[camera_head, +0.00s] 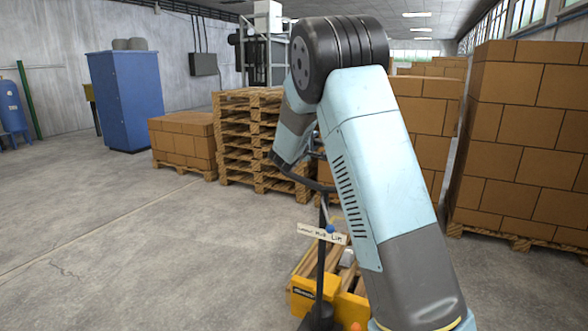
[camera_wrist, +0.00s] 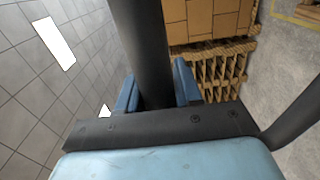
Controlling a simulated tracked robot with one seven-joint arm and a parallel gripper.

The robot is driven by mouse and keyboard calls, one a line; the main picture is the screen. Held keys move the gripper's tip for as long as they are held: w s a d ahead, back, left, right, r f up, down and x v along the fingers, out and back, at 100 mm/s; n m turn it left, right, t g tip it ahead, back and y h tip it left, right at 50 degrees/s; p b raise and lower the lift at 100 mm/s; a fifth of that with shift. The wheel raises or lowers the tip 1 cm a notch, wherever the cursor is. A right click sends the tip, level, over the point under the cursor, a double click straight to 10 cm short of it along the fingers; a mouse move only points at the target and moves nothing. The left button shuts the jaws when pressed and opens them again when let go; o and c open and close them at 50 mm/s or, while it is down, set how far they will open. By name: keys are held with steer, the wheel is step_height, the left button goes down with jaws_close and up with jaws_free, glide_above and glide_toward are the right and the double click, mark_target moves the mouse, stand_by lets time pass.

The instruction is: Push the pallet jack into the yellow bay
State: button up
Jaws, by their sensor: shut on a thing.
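The pallet jack (camera_head: 304,300) stands low in the head view, yellow with a black upright handle (camera_head: 321,262), partly hidden behind my arm. Wooden slats and a small pale object show behind its yellow front. A white label with writing (camera_head: 322,233) is near the handle. In the wrist view, my gripper (camera_wrist: 156,88) has its blue fingers on both sides of a thick black bar (camera_wrist: 140,40) of the handle and is shut on it. In the head view the grip is mostly hidden. A yellow floor line (camera_wrist: 293,18) shows at the wrist view's upper right; I cannot tell which bay it bounds.
Stacked empty pallets (camera_head: 245,140) and a low box stack (camera_head: 182,142) stand ahead. Tall box stacks (camera_head: 525,135) stand on the right. A blue cabinet (camera_head: 126,100) is at the back left. The grey floor (camera_head: 130,260) on the left is open.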

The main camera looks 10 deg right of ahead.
steer(key=shift+f+x, duration=0.15)
steer(key=shift+x, duration=1)
steer(key=shift+f+x, duration=0.2)
steer(key=shift+x, duration=0.95)
steer(key=shift+d, duration=0.1)
steer(key=x, duration=0.9)
